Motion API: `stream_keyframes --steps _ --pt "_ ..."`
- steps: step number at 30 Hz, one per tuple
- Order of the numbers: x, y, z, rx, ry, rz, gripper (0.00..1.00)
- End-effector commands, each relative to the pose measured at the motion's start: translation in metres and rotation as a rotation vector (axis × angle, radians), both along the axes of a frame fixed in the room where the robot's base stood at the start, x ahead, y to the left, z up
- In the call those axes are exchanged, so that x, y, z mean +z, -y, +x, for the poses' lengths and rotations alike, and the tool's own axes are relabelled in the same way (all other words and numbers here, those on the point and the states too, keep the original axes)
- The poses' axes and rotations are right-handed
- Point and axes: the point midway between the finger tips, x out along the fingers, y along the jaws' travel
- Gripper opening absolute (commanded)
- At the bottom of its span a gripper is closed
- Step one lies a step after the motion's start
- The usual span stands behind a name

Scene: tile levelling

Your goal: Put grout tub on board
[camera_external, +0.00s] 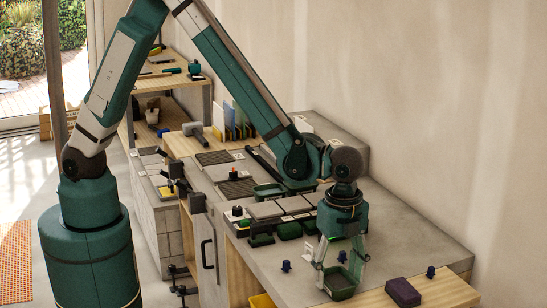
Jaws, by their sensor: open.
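A small dark green open tub (342,287), which looks like the grout tub, sits at the front of the grey worktop. My gripper (340,268) points down over it, with its pale fingers open on either side of the tub. I cannot tell whether the fingers touch it. A pale wooden board (450,291) lies at the front right, just right of the tub. Another wooden board surface (183,146) shows farther back; I cannot tell which one the task means. A second green tray (268,191) lies behind, partly hidden by my arm.
A purple block (403,292) lies on the front-right wood. Small dark blue pieces stand at its right (431,272) and left of my gripper (286,266). Grey tiles (266,210) and green containers (289,231) crowd the middle. The worktop right of my gripper (410,235) is clear.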

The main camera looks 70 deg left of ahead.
Motion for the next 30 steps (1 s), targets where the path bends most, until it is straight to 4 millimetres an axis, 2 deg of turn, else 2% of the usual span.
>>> stream_keyframes --steps 18,24,30 --pt "0.082 0.0 -0.001 0.0 0.0 0.0 0.56" --pt "0.095 0.0 0.0 0.0 0.0 0.0 0.56" --pt "0.099 0.0 0.0 0.0 0.0 0.0 0.56"
